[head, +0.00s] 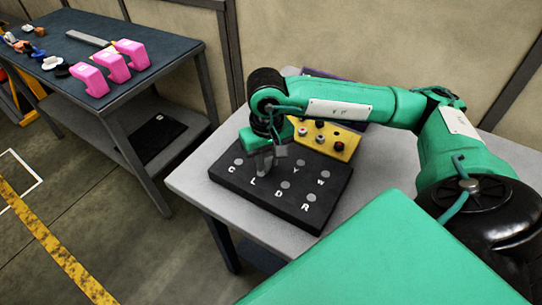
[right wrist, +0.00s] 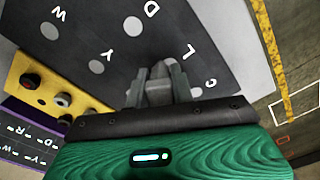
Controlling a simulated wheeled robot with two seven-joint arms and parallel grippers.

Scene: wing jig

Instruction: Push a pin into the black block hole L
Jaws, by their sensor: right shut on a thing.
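The black block (head: 325,185) lies on the grey table, with white letters C, L, D, R, W and Y and a grey round spot beside most of them. The letter L (head: 253,182) shows just in front of my right gripper (head: 265,163), which points down at the block. In the right wrist view the right gripper (right wrist: 160,84) is shut on a small grey piece, likely a pin, mostly hidden between the fingers. I cannot tell whether the pin touches the block. My left gripper is not in view.
A yellow box (head: 344,153) with several knobs stands behind the block, with a purple panel (head: 357,128) behind it. The grey table (head: 190,181) is bare left of the block. A separate bench (head: 150,32) at left holds pink pieces (head: 112,66).

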